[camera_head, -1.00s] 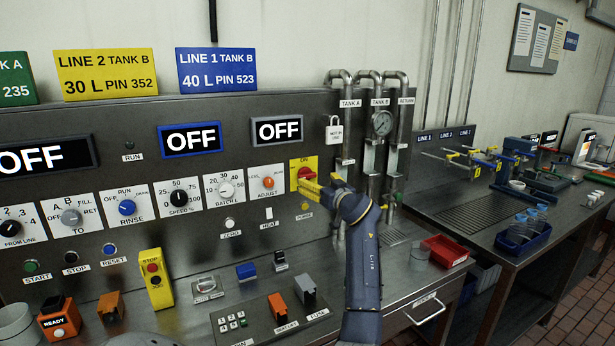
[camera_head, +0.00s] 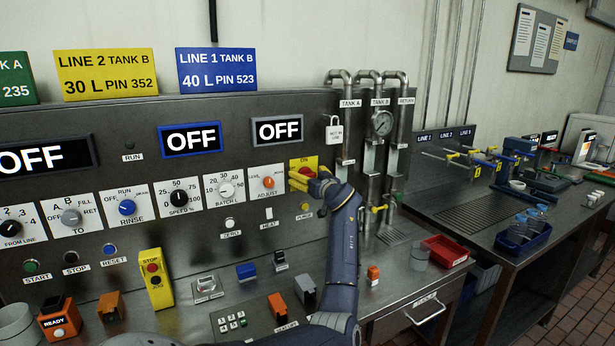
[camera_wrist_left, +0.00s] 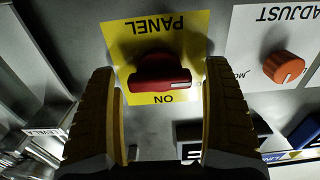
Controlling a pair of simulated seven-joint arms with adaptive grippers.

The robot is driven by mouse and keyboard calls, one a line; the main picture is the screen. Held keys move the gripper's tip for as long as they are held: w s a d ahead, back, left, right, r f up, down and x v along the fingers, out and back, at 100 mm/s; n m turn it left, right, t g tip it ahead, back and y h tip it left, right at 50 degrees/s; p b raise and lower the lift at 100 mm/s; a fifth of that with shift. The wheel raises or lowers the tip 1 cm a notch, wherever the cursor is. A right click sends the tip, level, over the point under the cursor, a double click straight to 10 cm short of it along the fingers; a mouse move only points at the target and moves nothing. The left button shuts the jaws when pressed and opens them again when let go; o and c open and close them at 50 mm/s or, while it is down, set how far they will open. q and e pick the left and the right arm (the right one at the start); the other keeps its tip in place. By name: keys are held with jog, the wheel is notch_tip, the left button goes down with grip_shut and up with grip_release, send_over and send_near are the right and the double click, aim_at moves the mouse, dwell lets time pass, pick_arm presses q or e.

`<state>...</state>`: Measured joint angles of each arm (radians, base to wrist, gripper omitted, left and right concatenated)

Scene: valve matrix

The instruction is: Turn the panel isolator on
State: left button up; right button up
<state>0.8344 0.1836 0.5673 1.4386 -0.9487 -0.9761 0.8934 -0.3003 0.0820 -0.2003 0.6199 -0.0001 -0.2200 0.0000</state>
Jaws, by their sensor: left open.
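The panel isolator is a red rotary knob (camera_wrist_left: 160,78) on a yellow plate (camera_wrist_left: 190,30) marked PANEL and ON, seen upside down in the left wrist view. Its bar lies crosswise there, with a white mark at the right end, away from ON. In the head view the yellow plate (camera_head: 311,162) is partly hidden by my left gripper (camera_head: 302,180), which is at its lower part. In the wrist view the left gripper (camera_wrist_left: 163,85) is open, one finger on each side of the knob, with gaps visible. My right gripper is not in view.
The orange ADJUST knob (camera_head: 268,182) sits close left of the isolator. The displays (camera_head: 191,139) read OFF. Pipes with yellow-handled valves (camera_head: 378,208) stand to the right. A yellow stop box (camera_head: 155,280) and small switches are on the bench below.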

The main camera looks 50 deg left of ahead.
pick_arm(q)
jog(key=c, duration=1.2)
jog(key=shift+m, duration=0.3)
jog(key=m, duration=0.4)
jog(key=shift+w, duration=0.1)
jog(key=m, duration=0.4)
jog(key=shift+m, duration=0.3)
jog(key=m, duration=0.4)
jog(key=shift+w+f, duration=0.1)
jog(key=shift+m, duration=2.5)
jog(key=shift+d, duration=0.1)
